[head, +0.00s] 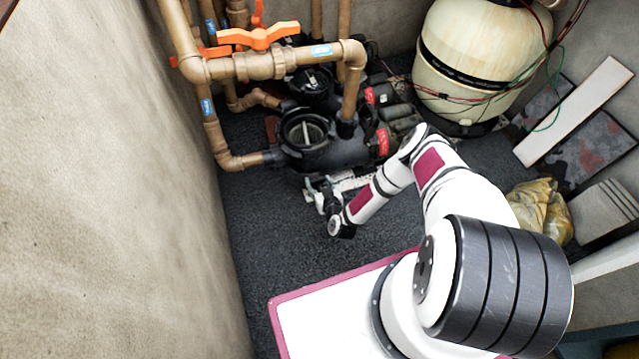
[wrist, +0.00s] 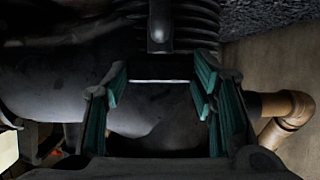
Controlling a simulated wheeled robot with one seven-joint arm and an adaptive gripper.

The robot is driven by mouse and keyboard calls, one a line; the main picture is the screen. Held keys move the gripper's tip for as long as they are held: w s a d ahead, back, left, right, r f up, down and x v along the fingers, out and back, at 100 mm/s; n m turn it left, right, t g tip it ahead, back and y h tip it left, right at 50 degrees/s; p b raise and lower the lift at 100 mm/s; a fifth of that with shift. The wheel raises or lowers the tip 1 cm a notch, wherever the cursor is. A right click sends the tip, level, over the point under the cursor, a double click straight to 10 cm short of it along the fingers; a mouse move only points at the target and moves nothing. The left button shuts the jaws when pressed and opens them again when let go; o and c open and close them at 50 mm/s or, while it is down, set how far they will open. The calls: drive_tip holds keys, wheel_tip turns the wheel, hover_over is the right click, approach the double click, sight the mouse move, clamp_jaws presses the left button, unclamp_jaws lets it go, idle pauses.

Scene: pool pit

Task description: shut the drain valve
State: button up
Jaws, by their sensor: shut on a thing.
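In the head view my gripper (head: 320,190) is low beside the black pump (head: 322,148), its fingers pointing towards the pump's front underside. In the wrist view the teal pads of my gripper (wrist: 160,88) stand on both sides of a dark piece (wrist: 160,103) with a thin pale edge, and the gripper is shut on it. I cannot tell for sure whether this piece is the drain valve's handle. A rounded grey peg (wrist: 159,28) shows just beyond it, against a ribbed black part. In the head view my wrist and the pump hide the held piece.
Brown pipes with orange valve handles (head: 258,37) rise above the pump at the back left. A cream filter tank (head: 475,55) stands at the back right. A yellowish crumpled bag (head: 540,212) lies to the right. The dark floor (head: 275,240) left of my arm is clear, up to the left wall.

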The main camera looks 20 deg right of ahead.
idle(0.3)
drive_tip(key=o, duration=1.1)
drive_tip(key=shift+o, duration=0.2)
drive_tip(key=v, duration=1.2)
